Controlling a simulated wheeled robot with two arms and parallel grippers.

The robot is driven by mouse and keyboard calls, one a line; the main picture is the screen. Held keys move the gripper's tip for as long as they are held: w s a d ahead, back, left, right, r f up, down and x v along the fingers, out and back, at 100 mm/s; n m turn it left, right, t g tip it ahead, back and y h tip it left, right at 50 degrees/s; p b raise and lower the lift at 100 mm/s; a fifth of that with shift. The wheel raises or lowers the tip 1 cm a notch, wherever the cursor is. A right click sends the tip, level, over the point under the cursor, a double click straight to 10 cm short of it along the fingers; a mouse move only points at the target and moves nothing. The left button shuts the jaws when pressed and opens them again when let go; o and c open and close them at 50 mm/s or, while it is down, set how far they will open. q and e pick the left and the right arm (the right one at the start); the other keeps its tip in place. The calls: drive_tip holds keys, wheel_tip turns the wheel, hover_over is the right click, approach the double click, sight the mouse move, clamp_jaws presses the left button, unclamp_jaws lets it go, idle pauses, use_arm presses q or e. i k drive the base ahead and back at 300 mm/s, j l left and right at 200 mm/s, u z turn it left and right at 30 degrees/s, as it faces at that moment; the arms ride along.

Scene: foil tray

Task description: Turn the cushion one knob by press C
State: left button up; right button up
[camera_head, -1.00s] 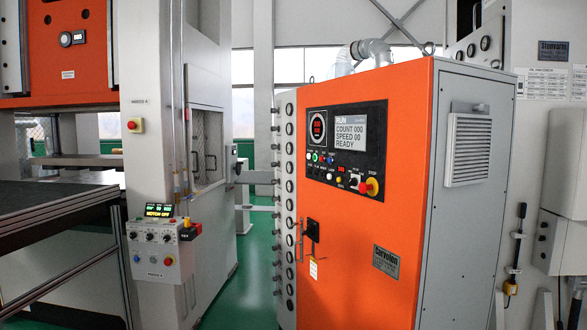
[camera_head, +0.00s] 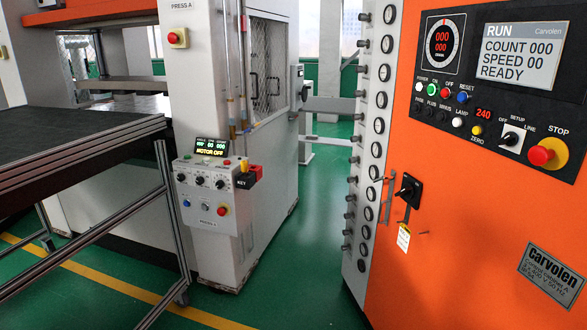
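A white control box (camera_head: 212,197) is on the front of a white press column in the middle left. It has a small lit display (camera_head: 212,147) reading "MOTOR OFF" and a row of black knobs (camera_head: 200,180). The knob labels are too small to read, so I cannot tell whether one is the cushion one knob. The column carries the label "PRESS A" (camera_head: 181,6) at the top; no press C label is readable. Neither of my grippers is in view.
An orange cabinet (camera_head: 455,240) with a "RUN" screen (camera_head: 521,54) and a red stop button (camera_head: 547,153) fills the right. A black-topped table (camera_head: 70,145) on a metal frame stands at the left. Green floor (camera_head: 290,265) is clear between cabinet and column.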

sight(358, 68)
drive_tip(key=i, duration=1.25)
drive_tip(key=i+j+z, duration=0.1)
drive_tip(key=i, duration=1.15)
